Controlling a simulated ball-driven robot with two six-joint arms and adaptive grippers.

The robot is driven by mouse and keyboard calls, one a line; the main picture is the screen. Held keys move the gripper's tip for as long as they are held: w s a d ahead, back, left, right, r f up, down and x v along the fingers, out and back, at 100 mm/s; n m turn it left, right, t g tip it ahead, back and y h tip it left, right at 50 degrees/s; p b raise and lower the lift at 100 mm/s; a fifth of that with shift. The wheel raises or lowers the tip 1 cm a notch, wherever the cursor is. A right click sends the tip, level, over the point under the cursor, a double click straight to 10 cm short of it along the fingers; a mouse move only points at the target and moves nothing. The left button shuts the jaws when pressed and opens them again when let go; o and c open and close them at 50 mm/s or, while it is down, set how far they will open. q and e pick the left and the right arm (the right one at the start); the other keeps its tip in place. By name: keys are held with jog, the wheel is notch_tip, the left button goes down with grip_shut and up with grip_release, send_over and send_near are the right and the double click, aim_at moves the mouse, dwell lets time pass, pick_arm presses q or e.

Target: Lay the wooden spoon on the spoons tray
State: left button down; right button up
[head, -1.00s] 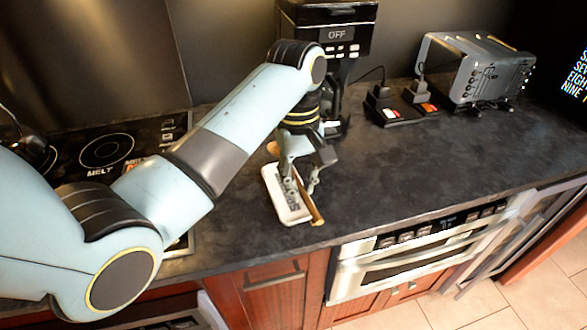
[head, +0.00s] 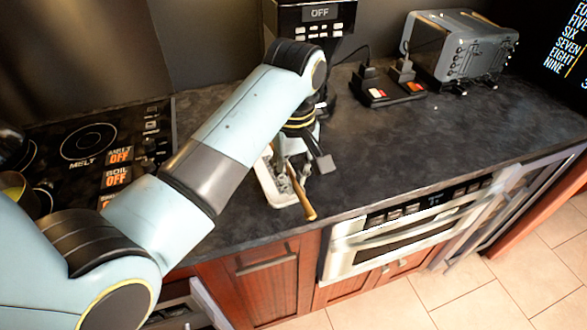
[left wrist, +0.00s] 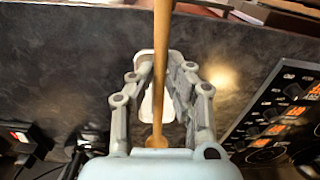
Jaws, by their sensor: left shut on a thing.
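The wooden spoon (head: 308,208) is held in my left gripper (head: 308,168); its handle end points toward the counter's front edge. The white spoons tray (head: 272,196) lies on the dark counter below it, partly hidden by my arm and the spoon. In the left wrist view my gripper (left wrist: 158,95) has its fingers on either side of the spoon (left wrist: 161,60), and the tray (left wrist: 146,100) shows behind it. The gap between spoon and tray is hard to judge. My right gripper is not in view.
A coffee machine (head: 311,22) stands behind my left gripper. A toaster (head: 462,48) and a small dark block with plugs (head: 388,90) are at the back right. The cooktop (head: 90,150) is at the left. The counter right of the tray is clear.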

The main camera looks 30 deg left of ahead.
pick_arm(q)
notch_tip(320, 180, down, 3)
jog(key=shift+r+b, duration=0.1)
jog(key=shift+b, duration=0.35)
jog(key=shift+f+b, duration=0.4)
jog(key=shift+f, duration=1.45)
jog(key=c, duration=1.2)
grip_release()
jog(key=shift+o, duration=0.2)
jog(key=o, duration=0.5)
jog(key=shift+o, duration=0.2)
jog(key=shift+r, duration=0.1)
